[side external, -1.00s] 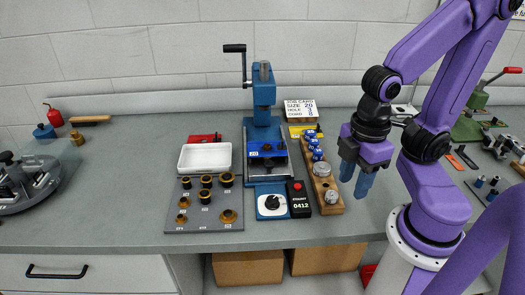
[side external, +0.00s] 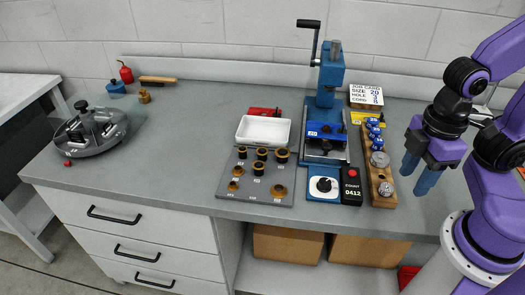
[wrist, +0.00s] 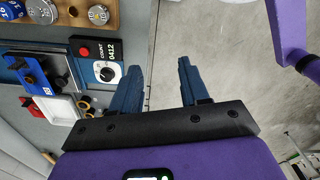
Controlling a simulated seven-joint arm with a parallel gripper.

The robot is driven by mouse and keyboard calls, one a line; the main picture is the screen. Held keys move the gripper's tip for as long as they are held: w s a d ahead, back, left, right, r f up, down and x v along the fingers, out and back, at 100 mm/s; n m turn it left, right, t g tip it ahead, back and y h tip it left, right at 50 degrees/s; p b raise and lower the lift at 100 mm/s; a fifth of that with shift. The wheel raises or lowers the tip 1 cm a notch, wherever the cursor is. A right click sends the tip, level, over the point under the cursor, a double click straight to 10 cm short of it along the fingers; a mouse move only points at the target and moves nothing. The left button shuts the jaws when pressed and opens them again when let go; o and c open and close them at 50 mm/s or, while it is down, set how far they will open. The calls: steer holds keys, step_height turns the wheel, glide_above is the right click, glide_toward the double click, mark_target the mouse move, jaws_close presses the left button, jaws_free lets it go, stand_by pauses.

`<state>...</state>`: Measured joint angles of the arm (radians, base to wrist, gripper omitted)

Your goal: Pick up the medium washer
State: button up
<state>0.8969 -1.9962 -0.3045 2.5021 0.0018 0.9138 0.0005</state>
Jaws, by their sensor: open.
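Several brass and dark ring-shaped pieces (side external: 258,169) sit on a grey board (side external: 256,195) left of centre in the side view. They include a small ring (side external: 232,186) at the front left and a wider one (side external: 279,190) at the front right. The labels are too small to read, so I cannot tell which is the medium washer. Some brass rings (wrist: 85,104) also show at the left of the wrist view. My gripper (side external: 414,182) is open and empty, well right of the board, beyond the wooden block. Its two blue fingers (wrist: 158,65) are apart in the wrist view.
A blue press (side external: 327,85) with a tall crank stands behind the board. A white tray (side external: 262,131) lies behind the rings. A black counter box (side external: 352,186) and a wooden block (side external: 375,176) with metal discs stand between board and gripper. A round grey fixture (side external: 92,130) is far left.

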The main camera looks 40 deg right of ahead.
steer(key=o, duration=0.3)
steer(key=r+m, duration=0.2)
steer(key=m, duration=3.2)
glide_above(264, 150)
step_height(264, 150, down, 18)
steer(key=shift+w+r, duration=0.1)
steer(key=shift+r, duration=0.15)
steer(key=shift+f, duration=0.25)
